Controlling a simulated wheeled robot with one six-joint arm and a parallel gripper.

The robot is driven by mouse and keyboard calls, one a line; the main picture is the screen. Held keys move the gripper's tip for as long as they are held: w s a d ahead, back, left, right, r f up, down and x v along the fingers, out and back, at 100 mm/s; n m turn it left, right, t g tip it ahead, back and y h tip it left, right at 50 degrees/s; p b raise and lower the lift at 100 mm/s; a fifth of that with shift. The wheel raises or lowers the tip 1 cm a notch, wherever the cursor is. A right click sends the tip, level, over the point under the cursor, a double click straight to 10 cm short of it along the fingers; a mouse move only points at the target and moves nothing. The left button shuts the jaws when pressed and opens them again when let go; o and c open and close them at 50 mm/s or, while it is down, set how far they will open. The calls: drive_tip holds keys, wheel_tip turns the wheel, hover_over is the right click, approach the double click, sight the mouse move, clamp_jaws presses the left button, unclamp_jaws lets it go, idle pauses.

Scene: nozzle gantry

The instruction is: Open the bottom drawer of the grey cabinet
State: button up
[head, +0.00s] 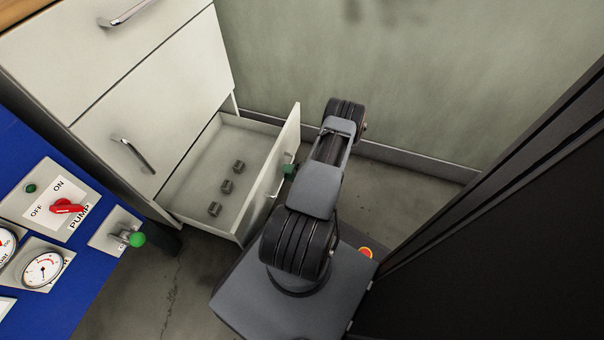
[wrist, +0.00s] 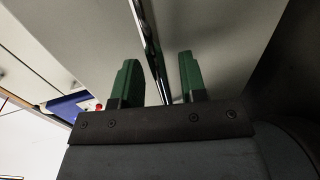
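The grey cabinet (head: 160,105) stands at the upper left in the head view. Its bottom drawer (head: 262,190) is pulled well out, with its inside showing. The drawer's bar handle (head: 276,183) is on its front, and it also shows in the wrist view as a shiny bar (wrist: 152,42). My gripper (wrist: 158,58) is at this handle, with the bar running between its two green fingers. The fingers are apart, with a gap visible on both sides of the bar. In the head view only a bit of green finger (head: 289,170) shows beside the handle; my arm hides the rest.
Three small grey pieces (head: 226,187) lie in the drawer. The drawers above are shut. A blue panel (head: 95,290) with a red pump switch (head: 67,206), gauges and a green-knobbed lever (head: 136,239) is at left. A wall (head: 400,80) stands behind; a dark tall structure (head: 500,240) is at right.

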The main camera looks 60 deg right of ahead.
drive_tip(key=p+v, duration=0.3)
drive_tip(key=v, duration=1)
drive_tip(key=shift+f, duration=0.1)
drive_tip(key=w+a+r+n+g+y+p, duration=0.1)
drive_tip(key=w+a+r+n+g+p, duration=0.4)
drive_tip(key=r+n, duration=0.65)
drive_tip(key=w+a+r+n+g+y+p, duration=0.25)
drive_tip(key=w+r+n+p, duration=0.45)
drive_tip(key=r, duration=1)
drive_tip(key=w+a+r+n+g+y+p, duration=0.1)
drive_tip(key=w+a+r+n+g+p, duration=0.5)
drive_tip(key=r, duration=0.9)
drive_tip(key=s+a+r+n+h+p, duration=0.2)
drive_tip(key=a+r+n+p, duration=0.4)
drive_tip(key=r+n, duration=0.3)
drive_tip(key=s+a+r+n+t+h+p, duration=0.1)
drive_tip(key=a+r+n+p, duration=0.5)
drive_tip(key=r, duration=0.7)
drive_tip(key=s+a+r+n+t+h+p, duration=0.1)
drive_tip(key=s+a+r+n+h+p, duration=0.2)
drive_tip(key=r+n, duration=0.8)
drive_tip(key=shift+s+a+n+h+p, duration=0.15)
drive_tip(key=shift+a+n+h+p, duration=0.2)
drive_tip(key=shift+a+h+p, duration=1.3)
drive_tip(key=shift+a+y, duration=0.4)
drive_tip(key=shift+a, duration=0.1)
